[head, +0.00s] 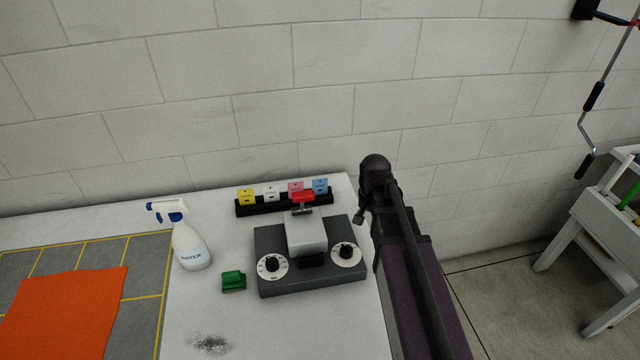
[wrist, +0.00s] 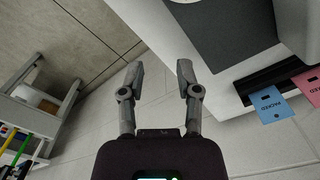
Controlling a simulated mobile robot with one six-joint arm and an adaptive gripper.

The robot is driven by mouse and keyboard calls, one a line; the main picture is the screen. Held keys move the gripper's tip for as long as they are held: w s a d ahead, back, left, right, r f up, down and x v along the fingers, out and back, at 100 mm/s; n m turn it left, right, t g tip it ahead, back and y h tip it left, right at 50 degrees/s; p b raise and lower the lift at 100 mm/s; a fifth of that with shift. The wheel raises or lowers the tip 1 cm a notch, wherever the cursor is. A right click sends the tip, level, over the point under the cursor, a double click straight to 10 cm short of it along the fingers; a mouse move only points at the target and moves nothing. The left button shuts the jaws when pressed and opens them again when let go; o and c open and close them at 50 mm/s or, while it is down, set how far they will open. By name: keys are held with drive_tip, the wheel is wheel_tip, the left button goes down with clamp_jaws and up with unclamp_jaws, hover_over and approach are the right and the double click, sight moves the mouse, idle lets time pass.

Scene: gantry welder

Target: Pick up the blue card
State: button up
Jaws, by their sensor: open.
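The blue card (head: 320,186) stands at the right end of a black card rack (head: 262,208) at the back of the white table in the head view. In the wrist view the blue card (wrist: 271,104) shows at the right, with "PACKED" printed on it, beside the pink card (wrist: 309,80). My gripper (wrist: 160,70) is open, with nothing between its fingers, and is apart from the card. In the head view my arm is at the table's right edge, and my fingers cannot be made out there.
Yellow (head: 246,195) and white (head: 271,192) cards share the rack. A grey device (head: 310,272) with two dials and a red-topped lever stands before it. A grey cart (head: 590,230) stands right.

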sight(320, 183)
drive_tip(key=w+a+r+m+p, duration=0.4)
drive_tip(key=w+a+m, duration=0.1)
drive_tip(key=w, duration=0.5)
drive_tip(key=w+a+r+m+p, duration=0.3)
drive_tip(key=w+a+r+m, duration=0.1)
drive_tip(key=w+a, duration=0.4)
drive_tip(key=shift+w+a+r+m+p, duration=0.2)
drive_tip(key=shift+w+r+m+p, duration=0.2)
drive_tip(key=shift+w+m, duration=0.65)
drive_tip(key=shift+w+f, duration=0.1)
drive_tip(key=shift+f, duration=0.1)
wheel_tip(320, 183, down, 8)
drive_tip(key=b, duration=0.8)
drive_tip(key=shift+f+b, duration=0.15)
drive_tip(key=shift+b, duration=0.2)
drive_tip(key=f+b, duration=0.3)
drive_tip(key=shift+w+f, duration=0.2)
drive_tip(key=shift+w, duration=0.1)
drive_tip(key=shift+f+b, duration=0.9)
drive_tip(key=shift+b, duration=0.2)
